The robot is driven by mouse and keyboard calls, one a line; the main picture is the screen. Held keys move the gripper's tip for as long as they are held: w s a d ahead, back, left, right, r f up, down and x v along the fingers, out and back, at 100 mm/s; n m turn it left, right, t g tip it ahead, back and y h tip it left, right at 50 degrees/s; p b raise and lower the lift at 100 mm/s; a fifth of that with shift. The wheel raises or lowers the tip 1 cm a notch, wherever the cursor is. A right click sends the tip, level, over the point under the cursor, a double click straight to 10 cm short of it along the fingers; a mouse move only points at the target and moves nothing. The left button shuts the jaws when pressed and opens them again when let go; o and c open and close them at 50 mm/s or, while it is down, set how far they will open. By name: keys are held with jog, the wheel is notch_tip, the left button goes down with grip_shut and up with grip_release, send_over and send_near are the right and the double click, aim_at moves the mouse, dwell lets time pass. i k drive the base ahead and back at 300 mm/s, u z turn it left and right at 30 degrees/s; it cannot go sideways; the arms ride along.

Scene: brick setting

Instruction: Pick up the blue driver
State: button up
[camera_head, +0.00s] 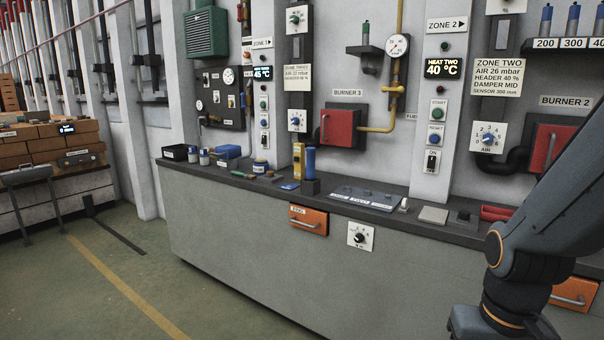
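No blue driver can be made out for certain. An upright blue cylinder (310,160) stands in a small dark block (310,187) on the dark counter (392,214); it may be a handle, but its type is unclear. A small flat blue item (290,186) lies just left of it. Two small tools, one with a green end (238,174) and one brownish (270,178), lie farther left. My arm shows at the lower right, but my gripper is out of view.
A yellow upright block (298,161) stands beside the blue cylinder. A blue box (228,152), jars and a black tray (178,152) sit at the counter's left. A labelled sloped panel (362,198) is right of the cylinder. The floor (150,280) in front is clear.

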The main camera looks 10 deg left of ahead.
aim_at(311, 175)
jog(key=u, duration=0.65)
jog(key=i, duration=0.8)
jog(key=u, duration=1.05)
jog(key=i, duration=1.2)
jog(key=z, duration=0.5)
jog(key=i, duration=1.35)
jog(key=z, duration=0.85)
